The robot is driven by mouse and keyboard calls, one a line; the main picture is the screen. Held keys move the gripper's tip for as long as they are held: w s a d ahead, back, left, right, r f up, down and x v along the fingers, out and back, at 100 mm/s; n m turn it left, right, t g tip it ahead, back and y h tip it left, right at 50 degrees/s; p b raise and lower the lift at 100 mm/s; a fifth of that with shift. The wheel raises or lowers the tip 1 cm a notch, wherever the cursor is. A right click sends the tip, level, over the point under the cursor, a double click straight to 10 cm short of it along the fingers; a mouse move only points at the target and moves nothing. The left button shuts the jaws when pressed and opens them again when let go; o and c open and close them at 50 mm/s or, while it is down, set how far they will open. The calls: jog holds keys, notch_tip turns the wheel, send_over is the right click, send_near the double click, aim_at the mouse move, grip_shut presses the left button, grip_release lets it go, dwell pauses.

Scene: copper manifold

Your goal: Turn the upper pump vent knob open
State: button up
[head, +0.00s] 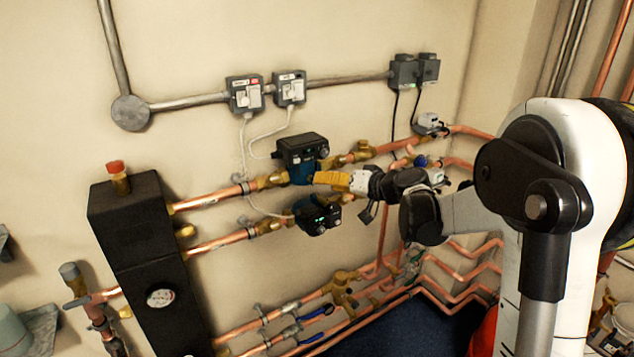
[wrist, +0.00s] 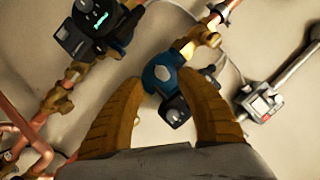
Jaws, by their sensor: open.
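The upper pump (head: 302,150) is a black control housing on a blue body, set in the upper copper pipe. In the wrist view the upper pump (wrist: 160,72) shows between my two fingers, its black housing partly hidden by the right finger. A small pale round spot shows on that housing; I cannot tell if it is the vent knob. My gripper (head: 318,178) has yellow-orange fingers and is just right of and below the upper pump in the head view. In the wrist view my gripper (wrist: 160,80) is spread wide and empty. I cannot tell if it touches the pump.
The lower pump (head: 317,215), with a green display, sits just below. Switch boxes (head: 245,94) with white cables hang above. A black manifold block (head: 140,235) stands at left. Copper pipes run along the wall close around my gripper. Bare wall (head: 210,45) lies above.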

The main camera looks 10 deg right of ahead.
jog(key=v, duration=0.6)
jog(key=s+a+f+g+h, duration=0.15)
jog(key=s+a, duration=0.25)
jog(key=s, duration=0.4)
jog(key=s+a+f+g+h, duration=0.1)
jog(key=s+a+g+h, duration=0.15)
jog(key=s+a, duration=0.45)
jog(key=s+d+f+h, duration=0.1)
jog(key=s+d+f, duration=0.1)
jog(key=s, duration=0.6)
jog(key=s+d+f+n+g+h+b, duration=0.1)
jog(key=s+d+f+h, duration=0.1)
jog(key=s, duration=0.7)
jog(key=shift+d+f, duration=0.55)
jog(key=shift+f, duration=0.1)
